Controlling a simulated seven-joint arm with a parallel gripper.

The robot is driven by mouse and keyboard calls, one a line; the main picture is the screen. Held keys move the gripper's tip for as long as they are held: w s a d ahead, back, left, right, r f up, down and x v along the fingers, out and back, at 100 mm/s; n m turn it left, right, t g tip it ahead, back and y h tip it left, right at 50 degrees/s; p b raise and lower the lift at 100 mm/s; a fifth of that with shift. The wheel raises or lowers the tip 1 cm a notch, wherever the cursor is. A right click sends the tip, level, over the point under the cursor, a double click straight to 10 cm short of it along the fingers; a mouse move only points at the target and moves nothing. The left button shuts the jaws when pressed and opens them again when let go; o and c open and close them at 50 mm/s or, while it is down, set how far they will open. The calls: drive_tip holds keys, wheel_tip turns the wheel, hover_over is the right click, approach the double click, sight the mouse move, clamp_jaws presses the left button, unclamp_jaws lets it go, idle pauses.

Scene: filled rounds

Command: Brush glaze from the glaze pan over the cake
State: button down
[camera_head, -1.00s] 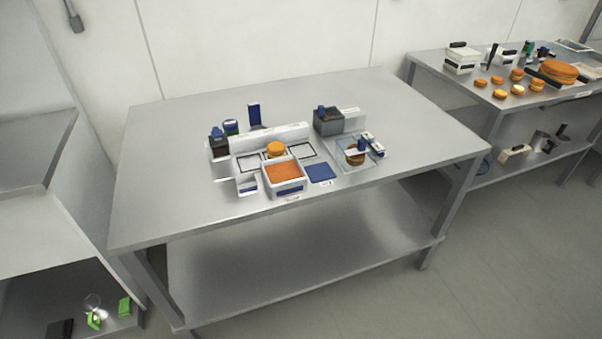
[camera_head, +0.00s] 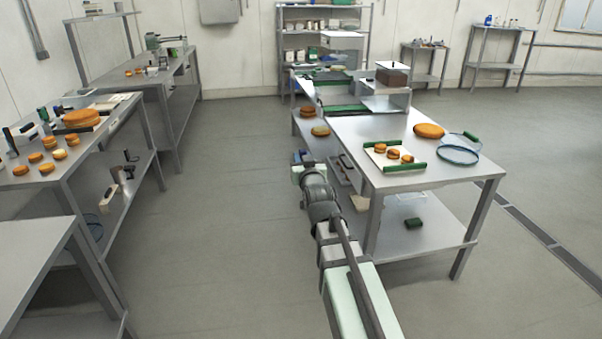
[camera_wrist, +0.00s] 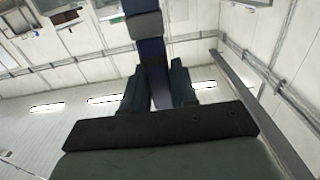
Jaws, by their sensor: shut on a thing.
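My gripper (camera_wrist: 160,88) is shut on a dark blue handled tool (camera_wrist: 152,58) with a grey-blue block further along it. It may be the brush, but its bristles cannot be made out. In the head view my gripper (camera_head: 303,166) is small and partly hidden by my own arm, held out over the aisle left of the right-hand table. A bit of blue shows at its tip. The glaze pan and the small cake beside it are out of both views now.
The right-hand table (camera_head: 440,172) holds small filled rounds on a green-ended board (camera_head: 394,158), a larger round (camera_head: 429,131) and a blue ring (camera_head: 458,155). Another table (camera_head: 65,172) with rounds stands left. A bare table corner (camera_head: 30,255) shows at lower left. Open floor (camera_head: 220,200) lies between.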

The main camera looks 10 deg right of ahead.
drive_tip(key=s+a+n+g+y, duration=0.1)
drive_tip(key=s+a+n+y, duration=0.2)
drive_tip(key=a, duration=1.2)
drive_tip(key=s+a+n+y, duration=0.2)
drive_tip(key=s+a+y, duration=0.15)
drive_tip(key=a, duration=1.15)
drive_tip(key=s+a+n+g+y, duration=0.25)
drive_tip(key=s+a, duration=0.45)
drive_tip(key=a, duration=0.6)
drive_tip(key=s+a+n+g+y, duration=0.2)
drive_tip(key=s+a+y, duration=0.2)
drive_tip(key=s+a, duration=0.65)
drive_tip(key=s+a+f+n+g+y, duration=0.1)
drive_tip(key=s+a+n+g+y, duration=0.3)
drive_tip(key=s+a, duration=1.75)
drive_tip(key=s+a+f+n+g, duration=0.15)
drive_tip(key=s+a, duration=0.35)
drive_tip(key=s, duration=0.5)
drive_tip(key=s+a+f+g, duration=0.15)
drive_tip(key=s+a, duration=0.25)
drive_tip(key=s, duration=0.6)
drive_tip(key=s+a+n+g, duration=0.15)
drive_tip(key=s+a, duration=0.35)
drive_tip(key=s, duration=0.5)
drive_tip(key=w+r+m+t+h, duration=0.4)
drive_tip(key=w+m+t, duration=0.3)
drive_tip(key=w+t, duration=0.15)
wheel_tip(320, 180, down, 6)
drive_tip(key=w+d, duration=0.1)
drive_tip(key=shift+w+f, duration=0.15)
